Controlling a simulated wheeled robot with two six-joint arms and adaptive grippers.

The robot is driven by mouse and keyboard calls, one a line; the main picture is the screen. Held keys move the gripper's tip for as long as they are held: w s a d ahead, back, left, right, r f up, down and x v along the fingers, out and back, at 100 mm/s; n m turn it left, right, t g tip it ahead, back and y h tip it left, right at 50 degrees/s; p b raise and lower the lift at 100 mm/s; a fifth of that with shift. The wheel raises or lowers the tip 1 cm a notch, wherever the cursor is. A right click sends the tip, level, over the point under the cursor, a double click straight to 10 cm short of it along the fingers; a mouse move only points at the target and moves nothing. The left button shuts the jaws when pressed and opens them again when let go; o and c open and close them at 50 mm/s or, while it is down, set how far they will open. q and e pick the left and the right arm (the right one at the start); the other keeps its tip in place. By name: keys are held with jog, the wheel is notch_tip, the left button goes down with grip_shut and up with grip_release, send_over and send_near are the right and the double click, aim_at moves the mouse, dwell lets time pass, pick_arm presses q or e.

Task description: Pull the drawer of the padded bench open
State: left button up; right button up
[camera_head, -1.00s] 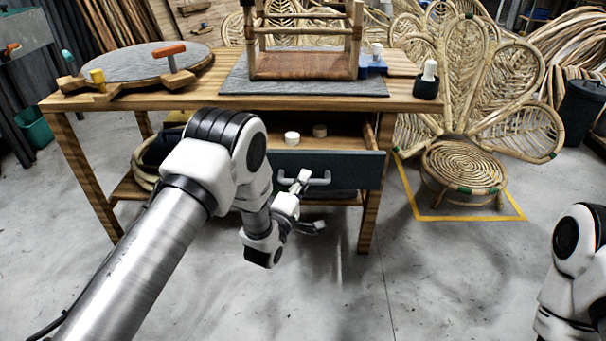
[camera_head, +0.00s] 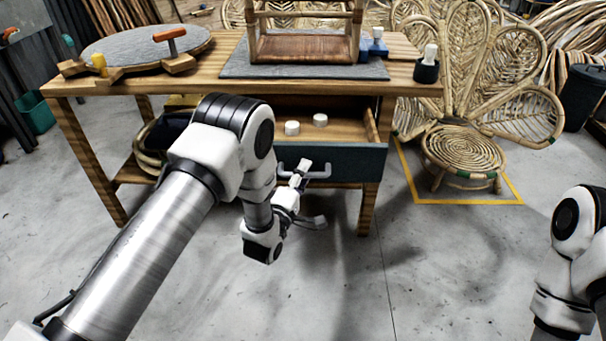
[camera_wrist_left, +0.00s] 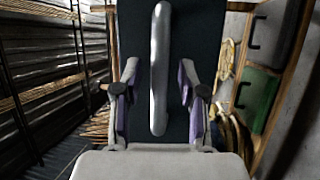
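The padded bench (camera_head: 225,92) is a wooden workbench with grey pads on top. Its drawer (camera_head: 345,163) has a dark front and stands open, with its wooden inside showing. A light bar handle (camera_head: 320,172) is on the front and is partly hidden by my left gripper (camera_head: 308,196), which is at the drawer front. In the left wrist view the handle (camera_wrist_left: 160,70) lies between the two purple-lined fingers of the left gripper (camera_wrist_left: 158,95). They are open, with a gap on each side. My right arm shows at the lower right, its gripper out of view.
Two small pale cylinders (camera_head: 292,128) lie in the drawer. A rattan frame (camera_head: 305,45) and a dark cup (camera_head: 426,72) stand on the bench. A rattan chair (camera_head: 466,150) stands right of it in a yellow floor outline. The floor in front is clear.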

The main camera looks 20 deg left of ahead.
pick_arm(q)
jog(key=shift+s, duration=0.1)
jog(key=v, duration=0.7)
jog(key=shift+s+f, duration=0.1)
jog(key=shift+s, duration=0.1)
jog(key=s+a+f+m+g+y, duration=0.2)
jog(key=s+a+f+m+g, duration=0.15)
jog(key=s+f+g, duration=0.7)
jog(key=s+f+m+g, duration=0.5)
jog(key=s+f, duration=0.1)
jog(key=s, duration=0.5)
jog(key=s+f+m+g, duration=0.4)
jog(key=s+f+m, duration=0.15)
jog(key=s, duration=0.65)
notch_tip(320, 180, up, 25)
jog(key=m+p, duration=0.1)
jog(key=p, duration=2.3)
jog(key=shift+a+f, duration=0.2)
jog(key=shift+a, duration=0.2)
